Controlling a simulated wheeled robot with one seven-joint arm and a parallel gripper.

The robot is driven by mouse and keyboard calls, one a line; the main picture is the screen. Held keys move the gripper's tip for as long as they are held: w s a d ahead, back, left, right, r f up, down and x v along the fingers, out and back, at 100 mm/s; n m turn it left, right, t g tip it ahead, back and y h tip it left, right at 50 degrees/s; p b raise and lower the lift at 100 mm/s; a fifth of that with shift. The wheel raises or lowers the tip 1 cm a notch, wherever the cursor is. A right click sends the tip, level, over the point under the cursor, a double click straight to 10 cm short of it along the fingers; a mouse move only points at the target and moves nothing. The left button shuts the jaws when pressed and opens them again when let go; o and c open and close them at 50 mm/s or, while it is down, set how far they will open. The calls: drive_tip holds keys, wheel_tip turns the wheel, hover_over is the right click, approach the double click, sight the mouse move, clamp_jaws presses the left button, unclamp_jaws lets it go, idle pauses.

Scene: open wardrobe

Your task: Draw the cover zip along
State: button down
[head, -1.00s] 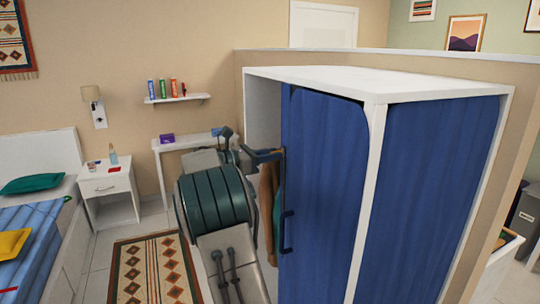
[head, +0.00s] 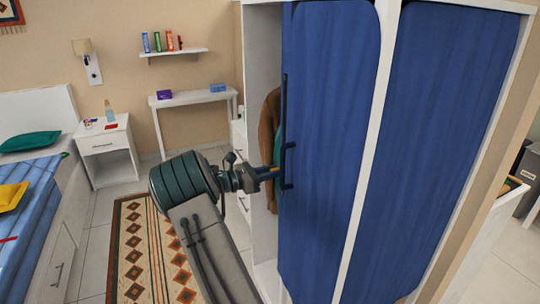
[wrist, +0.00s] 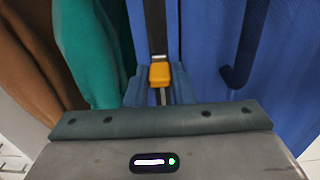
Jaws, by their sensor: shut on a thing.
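My gripper (head: 274,172) is at the cover's left edge, level with the dark handle (head: 288,160), and is shut on the zip pull. The handle is a dark bar to the right in the wrist view (wrist: 243,45).
Brown and green clothes (wrist: 85,50) hang inside the opening, close left of my gripper. A second blue panel (head: 445,130) covers the right bay. A patterned rug (head: 145,250) lies on the floor at left, before the bed (head: 75,200). A shelf table (head: 190,98) stands behind.

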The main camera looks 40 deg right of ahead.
wheel_tip(320, 180, down, 10)
drive_tip(key=b, duration=0.3)
drive_tip(key=shift+r, duration=0.15)
drive_tip(key=shift+s, duration=0.1)
drive_tip(key=c, duration=1.2)
unclamp_jaws()
drive_tip(key=shift+c, duration=0.2)
drive_tip(key=shift+a, duration=0.1)
drive_tip(key=v, duration=1.3)
drive_tip(key=shift+w+a+b, duration=0.2)
drive_tip(key=shift+a+b, duration=0.15)
drive_tip(key=shift+b, duration=0.1)
